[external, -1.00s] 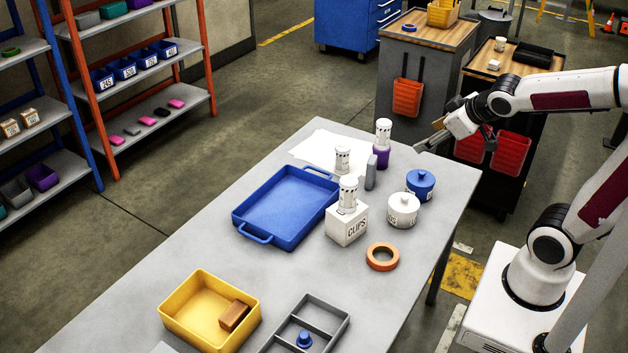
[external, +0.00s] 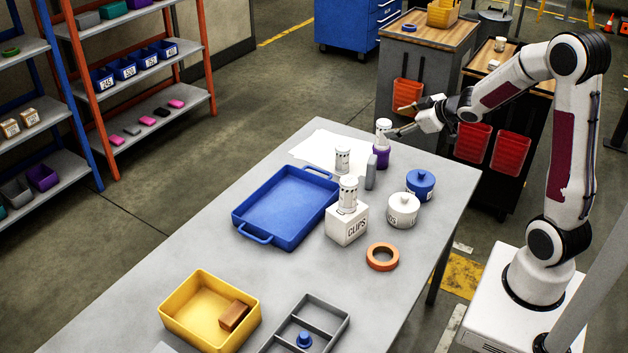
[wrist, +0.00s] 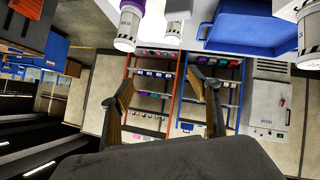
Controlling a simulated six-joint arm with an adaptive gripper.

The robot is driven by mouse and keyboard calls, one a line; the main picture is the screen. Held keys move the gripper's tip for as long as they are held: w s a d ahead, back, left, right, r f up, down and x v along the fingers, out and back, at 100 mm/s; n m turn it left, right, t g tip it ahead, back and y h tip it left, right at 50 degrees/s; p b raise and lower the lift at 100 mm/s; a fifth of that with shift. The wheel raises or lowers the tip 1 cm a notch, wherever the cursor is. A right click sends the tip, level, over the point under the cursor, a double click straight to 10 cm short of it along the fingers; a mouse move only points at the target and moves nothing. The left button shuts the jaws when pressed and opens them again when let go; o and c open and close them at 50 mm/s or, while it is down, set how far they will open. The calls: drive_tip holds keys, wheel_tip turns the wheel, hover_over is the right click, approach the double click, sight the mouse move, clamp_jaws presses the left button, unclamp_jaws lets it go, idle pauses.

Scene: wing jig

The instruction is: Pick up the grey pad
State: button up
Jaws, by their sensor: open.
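The grey pad (external: 371,172) stands upright on the table, between a white cylinder with dark marks (external: 342,160) and a purple cup (external: 381,157). Another white marked cylinder (external: 384,132) stands in the purple cup. My gripper (external: 397,121) is open and empty, above and beyond the pad at the table's far end, close to the cylinder in the cup. In the wrist view my two fingers (wrist: 155,90) are spread apart with nothing between them. I cannot clearly make out the pad in the wrist view.
A blue tray (external: 240,221), a white clips box (external: 346,231) topped by a cylinder, a white pot (external: 403,211), a blue pot (external: 420,185) and an orange ring (external: 382,257) stand around. A yellow bin (external: 180,318) and a grey divided tray (external: 335,309) are nearer.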

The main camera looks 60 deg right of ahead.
wheel_tip(320, 180, down, 6)
drive_tip(key=w+d+f+t+y, duration=0.1)
drive_tip(key=d+y, duration=0.1)
drive_tip(key=d, duration=0.1)
drive_tip(key=n+t+y, duration=0.1)
drive_tip(key=y, duration=0.3)
approach(376, 160)
drive_tip(key=w+f, duration=0.1)
drive_tip(key=w, duration=0.1)
drive_tip(key=shift+s, duration=0.1)
drive_tip(key=shift+f, duration=0.1)
drive_tip(key=shift+x, duration=1.3)
drive_tip(key=shift+x, duration=2.6)
drive_tip(key=shift+a, duration=0.1)
drive_tip(key=shift+c, duration=0.3)
